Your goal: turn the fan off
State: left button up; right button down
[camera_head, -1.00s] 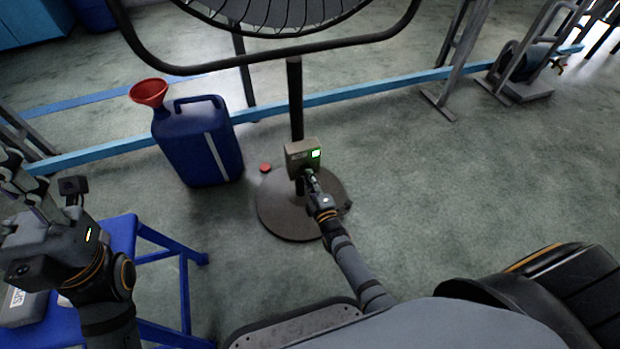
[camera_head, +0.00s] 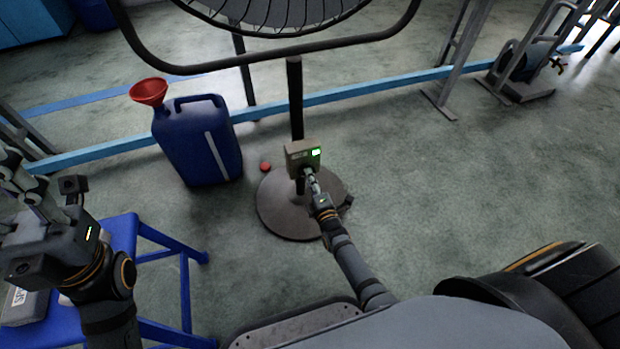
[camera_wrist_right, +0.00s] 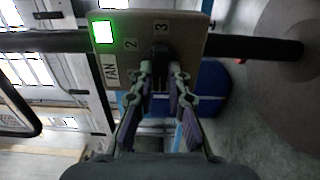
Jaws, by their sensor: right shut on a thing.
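The fan (camera_head: 280,12) stands on a dark pole (camera_head: 295,100) with a round base (camera_head: 285,212). Its beige control box (camera_head: 298,158) is on the pole. In the right wrist view the box (camera_wrist_right: 183,28) shows the label FAN, the numbers 2 and 3, and a lit green light (camera_wrist_right: 103,32).
A blue jerrycan (camera_head: 195,145) with a red funnel (camera_head: 148,92) stands left of the fan. A red cap (camera_head: 265,167) lies on the floor by the base. A blue stool (camera_head: 125,235) is under my left arm.

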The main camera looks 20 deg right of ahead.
jog(key=c, duration=1.3)
grip_release()
jog(key=s, duration=1.2)
jog(key=shift+d, duration=0.2)
jog(key=shift+f, duration=0.1)
